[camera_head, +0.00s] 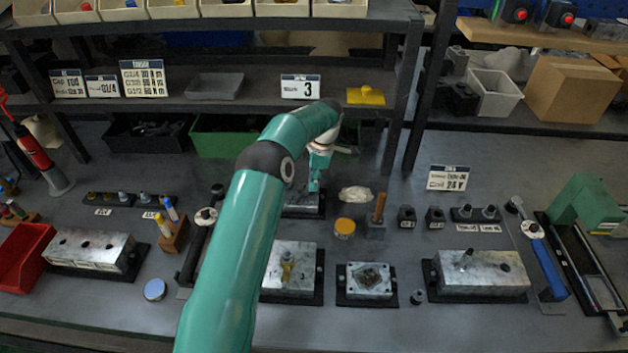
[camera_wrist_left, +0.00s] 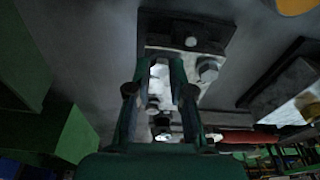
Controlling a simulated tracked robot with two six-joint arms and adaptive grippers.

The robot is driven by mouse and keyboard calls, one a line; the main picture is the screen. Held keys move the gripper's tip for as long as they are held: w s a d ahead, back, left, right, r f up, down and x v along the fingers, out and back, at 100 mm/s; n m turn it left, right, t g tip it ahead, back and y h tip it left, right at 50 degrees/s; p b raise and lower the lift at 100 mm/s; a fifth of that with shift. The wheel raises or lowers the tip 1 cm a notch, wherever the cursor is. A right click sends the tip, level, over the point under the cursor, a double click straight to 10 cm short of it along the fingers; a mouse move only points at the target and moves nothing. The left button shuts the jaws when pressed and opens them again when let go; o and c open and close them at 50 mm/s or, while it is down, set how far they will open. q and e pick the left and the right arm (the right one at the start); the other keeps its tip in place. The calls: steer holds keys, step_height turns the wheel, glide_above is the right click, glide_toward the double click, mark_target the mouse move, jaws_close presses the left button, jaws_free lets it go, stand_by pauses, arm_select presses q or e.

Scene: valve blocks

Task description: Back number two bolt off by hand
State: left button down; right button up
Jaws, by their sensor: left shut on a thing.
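A metal block (camera_head: 300,212) on a dark base plate stands behind the front row, partly hidden by my left arm. It also shows in the left wrist view (camera_wrist_left: 215,52) with several bolts on top. My left gripper (camera_head: 315,187) points down at this block. In the left wrist view my left gripper (camera_wrist_left: 163,72) has its fingers closed around a bolt (camera_wrist_left: 159,69). A hex bolt (camera_wrist_left: 208,71) stands free to its right and another (camera_wrist_left: 190,42) above. I cannot read which bolt is number two. My right gripper is out of view.
Front-row fixtures include a block with a brass valve (camera_head: 287,272), a square plate (camera_head: 369,280) and a long block (camera_head: 480,272). An amber tin (camera_head: 344,227), a rag (camera_head: 356,194) and a wooden-handled tool (camera_head: 379,208) lie right of my gripper. A shelf (camera_head: 240,103) stands behind.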

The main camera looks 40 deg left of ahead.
arm_select(q)
steer(key=c, duration=0.9)
jaws_free()
steer(key=shift+c, duration=0.2)
steer(key=shift+r, duration=0.1)
step_height(320, 180, up, 12)
steer(key=w+d, duration=0.1)
steer(key=shift+w+d+f, duration=0.15)
steer(key=shift+f, duration=0.1)
steer(key=shift+f, duration=0.1)
